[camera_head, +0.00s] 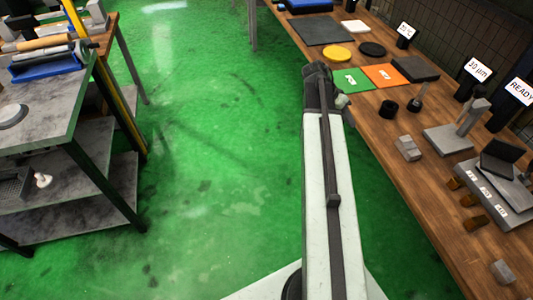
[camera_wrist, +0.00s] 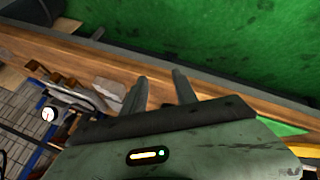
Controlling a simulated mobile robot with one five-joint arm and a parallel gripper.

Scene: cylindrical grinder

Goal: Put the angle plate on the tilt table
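A small grey stepped block (camera_head: 408,148), which looks like the angle plate, lies on the wooden bench right of my arm. A pale grey block, probably the same one, shows left of my fingers in the wrist view (camera_wrist: 108,90). A grey base with white labels and a dark tilted plate, probably the tilt table (camera_head: 490,190), stands at the right of the bench. My gripper (camera_wrist: 161,82) has its two fingers apart with nothing between them. In the head view its fingers are mostly hidden by the arm's end, near the bench's left edge. It is apart from the block.
On the wooden bench (camera_head: 430,210) are a black ring (camera_head: 388,107), a grey stand (camera_head: 450,138), several small brown blocks, green (camera_head: 352,80) and orange (camera_head: 384,76) mats, and sign holders at the back. A grey shelved cart (camera_head: 70,165) stands left. Green floor between is clear.

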